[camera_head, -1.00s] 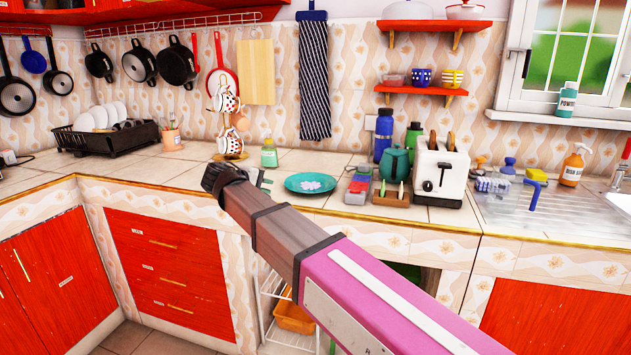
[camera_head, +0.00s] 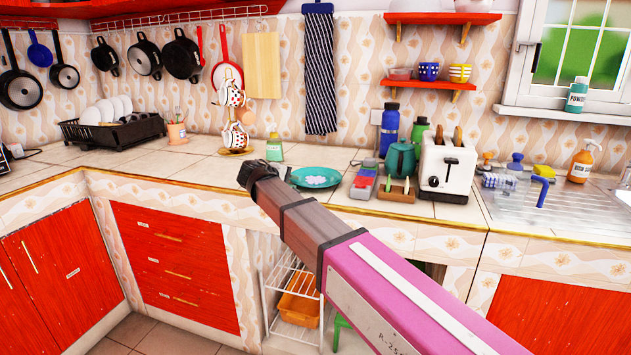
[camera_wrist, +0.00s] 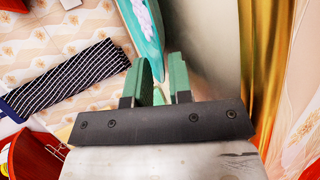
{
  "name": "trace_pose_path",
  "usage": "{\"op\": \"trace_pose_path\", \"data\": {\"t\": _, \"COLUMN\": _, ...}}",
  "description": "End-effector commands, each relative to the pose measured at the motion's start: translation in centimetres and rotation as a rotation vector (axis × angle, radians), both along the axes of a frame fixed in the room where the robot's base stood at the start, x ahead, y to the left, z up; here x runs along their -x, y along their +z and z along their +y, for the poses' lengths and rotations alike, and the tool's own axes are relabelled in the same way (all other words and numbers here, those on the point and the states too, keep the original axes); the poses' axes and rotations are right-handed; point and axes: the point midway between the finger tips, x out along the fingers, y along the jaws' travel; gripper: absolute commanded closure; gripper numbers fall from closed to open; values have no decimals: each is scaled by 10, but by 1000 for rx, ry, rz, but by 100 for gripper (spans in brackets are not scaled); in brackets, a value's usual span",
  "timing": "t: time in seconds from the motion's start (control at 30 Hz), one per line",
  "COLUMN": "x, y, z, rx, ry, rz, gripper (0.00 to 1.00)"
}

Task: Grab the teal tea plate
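The teal tea plate (camera_head: 334,178), with a pale purple pattern at its middle, lies on the tiled counter near its front edge. In the wrist view, part of the plate (camera_wrist: 138,40) shows at the top, just ahead and to the left of my fingers. My gripper (camera_wrist: 162,72) has two green fingers standing apart with a gap between them and nothing visibly held. In the head view, my gripper is just left of the plate and mostly hidden behind my wrist. I cannot tell whether a finger touches the rim.
A green bottle (camera_head: 274,150) and a mug stand (camera_head: 236,151) are behind and left of the plate.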

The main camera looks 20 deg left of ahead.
Motion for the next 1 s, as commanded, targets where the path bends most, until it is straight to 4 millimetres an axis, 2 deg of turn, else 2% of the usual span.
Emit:
{"op": "trace_pose_path", "data": {"t": 0.07, "x": -6, "y": -3, "z": -2, "rx": 0, "ry": 0, "rz": 0, "gripper": 80}}
{"op": "trace_pose_path", "data": {"t": 0.27, "x": -6, "y": -3, "z": -2, "rx": 0, "ry": 1, "rz": 0, "gripper": 80}}
{"op": "trace_pose_path", "data": {"t": 0.33, "x": -6, "y": -3, "z": -2, "rx": 0, "ry": 1, "rz": 0, "gripper": 100}}
{"op": "trace_pose_path", "data": {"t": 0.77, "x": -5, "y": -1, "z": -2, "rx": 0, "ry": 1, "rz": 1, "gripper": 100}}
{"op": "trace_pose_path", "data": {"t": 1.0, "x": -6, "y": 17, "z": -2, "rx": 0, "ry": 1, "rz": -1, "gripper": 100}}
